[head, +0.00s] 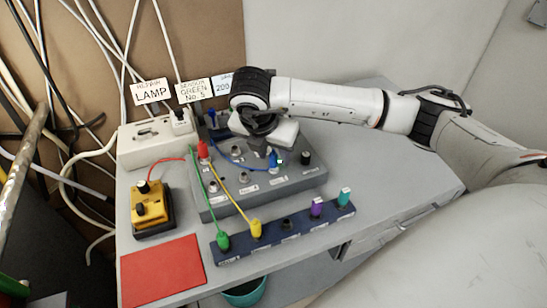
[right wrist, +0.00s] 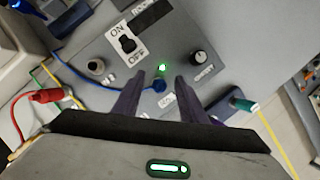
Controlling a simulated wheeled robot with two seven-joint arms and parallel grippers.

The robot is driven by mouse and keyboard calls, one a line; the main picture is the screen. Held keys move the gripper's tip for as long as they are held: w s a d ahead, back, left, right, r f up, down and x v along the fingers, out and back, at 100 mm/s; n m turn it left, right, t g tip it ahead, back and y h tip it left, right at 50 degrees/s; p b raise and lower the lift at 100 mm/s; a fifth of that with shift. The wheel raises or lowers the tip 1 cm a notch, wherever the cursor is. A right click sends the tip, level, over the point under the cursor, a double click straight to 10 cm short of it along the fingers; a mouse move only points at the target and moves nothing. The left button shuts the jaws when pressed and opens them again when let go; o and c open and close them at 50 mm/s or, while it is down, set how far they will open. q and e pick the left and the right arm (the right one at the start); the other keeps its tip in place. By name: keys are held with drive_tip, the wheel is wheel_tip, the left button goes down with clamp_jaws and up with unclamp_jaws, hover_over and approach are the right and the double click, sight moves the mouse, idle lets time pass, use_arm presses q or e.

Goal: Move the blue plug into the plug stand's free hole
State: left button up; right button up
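The blue plug (head: 273,155) sits in a socket on the grey control panel (head: 215,207), with a blue cable (head: 232,158) running left from it. In the right wrist view the blue plug (right wrist: 159,86) lies between the spread fingers of my right gripper (right wrist: 160,77), with gaps on both sides. The gripper is open; its fingers are hidden in the head view. The plug stand (head: 268,240) is a dark blue bar at the front, holding green, yellow, purple and teal plugs. Its free hole (head: 287,223) is between yellow and purple. My left gripper is not in view.
A red plug (head: 204,150) and a black knob (head: 306,158) stand on the panel. Green and yellow cables run from the panel to the stand. A yellow box (head: 152,210), red mat (head: 162,270) and white power strip (head: 140,150) are at left. The table's right side is clear.

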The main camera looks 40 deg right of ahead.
sight(274, 153)
drive_tip(key=shift+f, duration=0.15)
drive_tip(key=shift+c, duration=0.2)
clamp_jaws()
wheel_tip(274, 153, up, 10)
drive_tip(key=shift+r, duration=0.1)
idle(0.4)
